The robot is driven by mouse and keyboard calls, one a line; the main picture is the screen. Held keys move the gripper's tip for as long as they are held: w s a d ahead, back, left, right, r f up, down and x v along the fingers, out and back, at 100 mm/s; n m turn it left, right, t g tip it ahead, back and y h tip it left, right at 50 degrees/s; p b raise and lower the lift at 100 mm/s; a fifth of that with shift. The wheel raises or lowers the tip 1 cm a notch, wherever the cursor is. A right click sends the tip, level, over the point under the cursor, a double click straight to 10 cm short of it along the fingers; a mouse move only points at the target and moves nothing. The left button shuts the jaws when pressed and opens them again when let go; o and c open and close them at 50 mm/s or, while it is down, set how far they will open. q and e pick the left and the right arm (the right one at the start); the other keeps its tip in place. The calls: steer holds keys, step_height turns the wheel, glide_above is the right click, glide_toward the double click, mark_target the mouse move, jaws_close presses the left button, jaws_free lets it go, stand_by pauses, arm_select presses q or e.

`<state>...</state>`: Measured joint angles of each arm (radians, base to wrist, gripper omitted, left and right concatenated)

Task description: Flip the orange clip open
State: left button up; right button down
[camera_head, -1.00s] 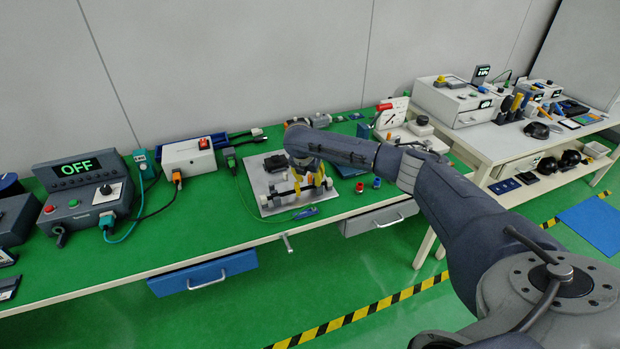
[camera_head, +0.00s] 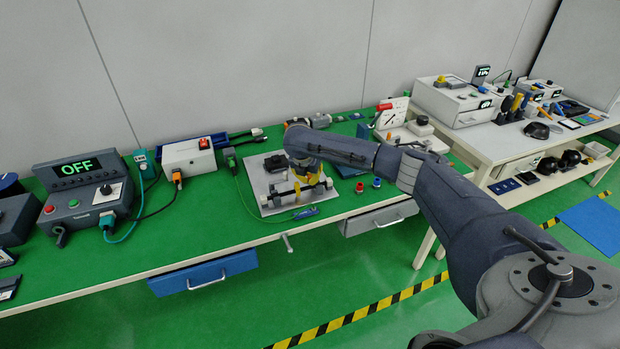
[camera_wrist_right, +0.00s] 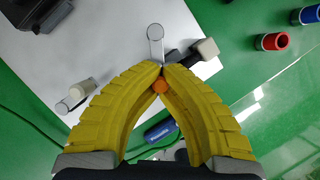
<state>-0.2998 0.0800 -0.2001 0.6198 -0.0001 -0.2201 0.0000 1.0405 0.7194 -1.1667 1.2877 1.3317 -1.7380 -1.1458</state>
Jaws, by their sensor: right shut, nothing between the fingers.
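The orange clip (camera_wrist_right: 160,86) shows in the right wrist view as a small orange round piece just below my meeting fingertips, in the gap between the yellow fingers. The rest of it is hidden or too small to tell, so I cannot tell how far open it stands. My right gripper (camera_wrist_right: 162,66) is shut and empty, with its tips together over the fixture on the light plate (camera_wrist_right: 215,100). In the head view the right gripper (camera_head: 306,172) points down over the same plate (camera_head: 265,196). My left gripper is not in view.
A red ring (camera_wrist_right: 272,41) and a blue ring (camera_wrist_right: 310,15) stand right of the plate. A blue-handled tool (camera_head: 306,213) lies at its front edge. A control box reading OFF (camera_head: 85,190) and a white switch box (camera_head: 188,158) stand left.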

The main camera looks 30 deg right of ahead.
steer(key=shift+w+r, duration=0.1)
steer(key=shift+r, duration=0.05)
steer(key=m, duration=0.1)
steer(key=w+m+g, duration=0.1)
steer(key=m, duration=0.1)
steer(key=a+m, duration=0.1)
steer(key=shift+w+h, duration=0.3)
steer(key=shift+h, duration=0.1)
steer(key=shift+w+m+g, duration=0.35)
steer(key=shift+m+g, duration=0.05)
steer(key=shift+m, duration=0.45)
steer(key=shift+w+m+g, duration=0.3)
steer(key=shift+m+g, duration=0.1)
steer(key=shift+m, duration=0.45)
steer(key=c, duration=1.4)
jaws_free()
steer(key=shift+o, duration=0.2)
steer(key=shift+a, duration=0.1)
steer(key=shift+a+r, duration=0.35)
steer(key=shift+r, duration=0.1)
steer(key=v, duration=1)
steer(key=shift+r, duration=0.4)
